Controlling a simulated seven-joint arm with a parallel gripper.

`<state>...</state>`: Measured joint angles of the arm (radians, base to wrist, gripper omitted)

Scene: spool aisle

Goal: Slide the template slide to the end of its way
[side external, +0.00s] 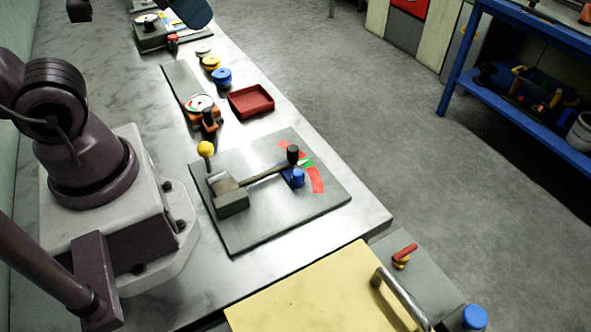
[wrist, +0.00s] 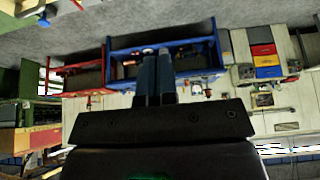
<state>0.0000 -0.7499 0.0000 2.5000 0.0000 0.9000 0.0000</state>
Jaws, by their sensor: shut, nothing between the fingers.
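My gripper (wrist: 157,78) shows in the wrist view with its two dark fingers together and nothing between them. It points out toward the room, away from the bench top. I cannot make out its fingertips in the side view. No part is plainly marked as the template slide. Candidates in the side view are a pale yellow panel (side external: 300,295) with a grey bar handle (side external: 398,300) at the bottom, and a narrow grey plate (side external: 181,84) with a dial and orange block. I cannot tell which it is, and the gripper touches neither.
A red tray (side external: 250,101) and several spools stand behind. A red-handled valve (side external: 404,254) is front right. A blue shelf (side external: 520,105) stands across the floor.

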